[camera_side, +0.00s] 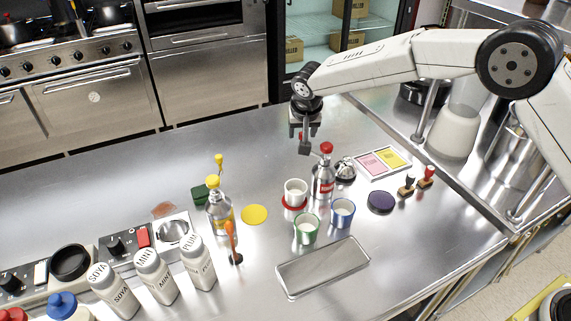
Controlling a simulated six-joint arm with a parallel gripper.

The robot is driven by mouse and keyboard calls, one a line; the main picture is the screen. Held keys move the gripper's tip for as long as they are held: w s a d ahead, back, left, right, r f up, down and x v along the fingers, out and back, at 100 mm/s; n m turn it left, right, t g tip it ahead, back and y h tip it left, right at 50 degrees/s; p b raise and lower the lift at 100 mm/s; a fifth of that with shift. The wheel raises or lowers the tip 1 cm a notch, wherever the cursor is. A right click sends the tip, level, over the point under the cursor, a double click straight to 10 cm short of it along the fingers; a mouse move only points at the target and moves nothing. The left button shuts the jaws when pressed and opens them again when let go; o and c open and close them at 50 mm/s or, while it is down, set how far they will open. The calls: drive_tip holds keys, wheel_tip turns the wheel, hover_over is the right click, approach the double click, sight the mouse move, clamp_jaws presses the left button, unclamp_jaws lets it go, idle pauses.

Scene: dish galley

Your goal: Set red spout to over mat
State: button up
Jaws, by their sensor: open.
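The red-topped dispenser bottle (324,181) stands upright on the steel counter, with its red cap (326,148) on top. A short dark piece reaches left from its neck toward my gripper; I cannot tell whether it is the spout or a finger. The red round mat (294,206) lies left of the bottle, with a white cup (296,189) standing on it. My gripper (306,147) points down, open, just left of the red cap and close to it. I cannot tell whether it touches. A bit of red shows behind the fingers.
A yellow-topped dispenser (219,209) and a bare yellow mat (254,215) are left. Green (306,229) and blue (342,213) cups stand in front of the bottle. A bell (345,170) is close on its right. A steel tray (323,267) lies in front.

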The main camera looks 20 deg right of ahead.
drive_tip(key=shift+f, duration=0.1)
clamp_jaws()
idle(1.4)
